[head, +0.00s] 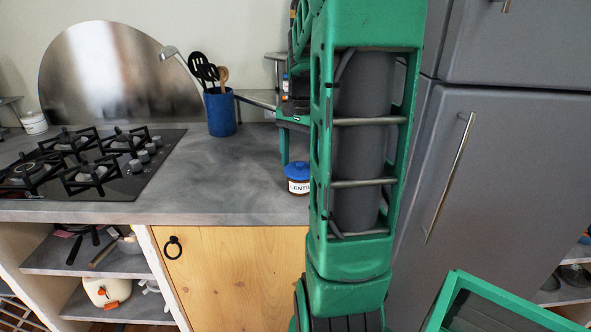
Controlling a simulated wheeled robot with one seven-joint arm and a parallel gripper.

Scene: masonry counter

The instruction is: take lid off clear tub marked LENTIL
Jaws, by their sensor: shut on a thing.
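The clear tub marked LENTIL (298,187) stands upright near the counter's front edge, just left of my arm. Its label is partly cut off by the arm. Its blue lid (298,171) sits on top, with no gap visible. The other finger and the tub's right edge are hidden behind my arm.
A blue crock (220,112) of utensils stands at the back of the counter (215,180). A black gas hob (90,160) is at left. A grey fridge (500,170) stands close on the right. The counter left of the tub is clear.

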